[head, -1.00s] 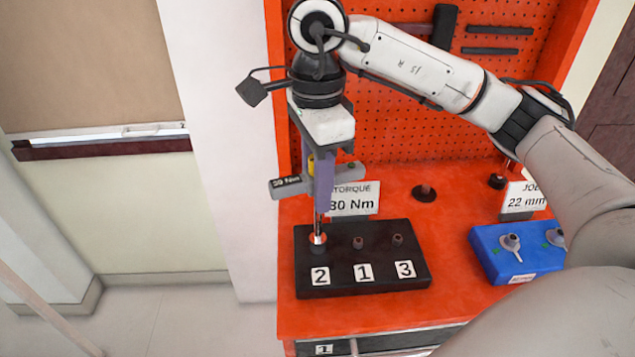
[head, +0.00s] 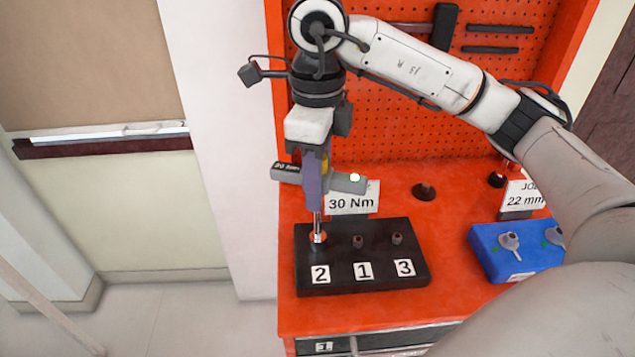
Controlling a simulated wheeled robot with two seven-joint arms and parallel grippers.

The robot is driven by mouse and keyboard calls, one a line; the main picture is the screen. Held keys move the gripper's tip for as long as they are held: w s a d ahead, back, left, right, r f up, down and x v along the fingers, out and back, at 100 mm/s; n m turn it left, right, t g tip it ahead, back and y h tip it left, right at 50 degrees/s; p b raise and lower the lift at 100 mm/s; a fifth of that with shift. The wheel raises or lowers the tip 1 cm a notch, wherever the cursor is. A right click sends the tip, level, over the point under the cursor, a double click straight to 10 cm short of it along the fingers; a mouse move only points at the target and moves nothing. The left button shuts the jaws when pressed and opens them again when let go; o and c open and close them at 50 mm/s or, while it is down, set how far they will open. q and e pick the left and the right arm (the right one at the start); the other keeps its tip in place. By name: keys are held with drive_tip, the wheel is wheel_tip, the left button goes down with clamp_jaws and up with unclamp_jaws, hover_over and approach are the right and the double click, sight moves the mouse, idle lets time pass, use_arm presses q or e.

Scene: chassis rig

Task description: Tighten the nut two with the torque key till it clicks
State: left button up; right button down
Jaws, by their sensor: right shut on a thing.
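The torque key's grey T-handle (head: 349,183) is marked 30 Nm at its left end, and a light spot shows near its right end. My right gripper (head: 316,190) is shut on the key from above. The key's shaft runs down, upright, onto the stud at number 2 on the black block (head: 380,283). Studs 1 (head: 358,241) and 3 (head: 397,239) stand to the right. My left gripper is not in view.
A torque sign (head: 352,203) reading 30 Nm stands behind the block. A blue block (head: 515,265) with grey sockets sits at the right, near a 22 mm sign (head: 522,196). The orange pegboard (head: 400,135) rises behind. The bench is clear between the blocks.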

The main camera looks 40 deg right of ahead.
drive_tip(key=shift+r, duration=0.15)
drive_tip(key=shift+r, duration=0.1)
drive_tip(key=shift+r+p, duration=1.2)
drive_tip(key=shift+r, duration=0.2)
drive_tip(key=shift+r+p, duration=0.6)
drive_tip(key=shift+r, duration=0.2)
